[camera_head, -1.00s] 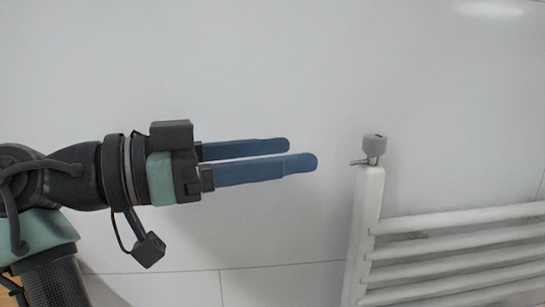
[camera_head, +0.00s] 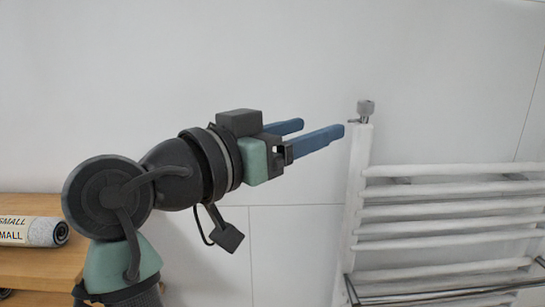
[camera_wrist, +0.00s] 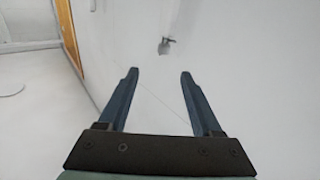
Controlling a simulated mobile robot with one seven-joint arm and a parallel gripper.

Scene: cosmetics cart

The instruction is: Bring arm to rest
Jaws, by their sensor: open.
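My gripper (camera_head: 322,132) is held out in mid-air in front of the white wall in the head view, with its blue fingers pointing right and slightly up. The fingers stand apart and nothing is between them. In the wrist view the open, empty fingers (camera_wrist: 158,72) point ahead along the wall. My arm comes in from the lower left, bent at a dark round joint. In the head view the fingertips appear close to the top of the radiator's left post; I cannot tell the true gap.
A white towel radiator (camera_head: 440,217) with a metal valve (camera_head: 366,107) on top is at the right. A wooden shelf (camera_head: 30,268) with a labelled roll (camera_head: 30,231) on it is at the lower left. A wooden door edge (camera_wrist: 68,33) shows in the wrist view.

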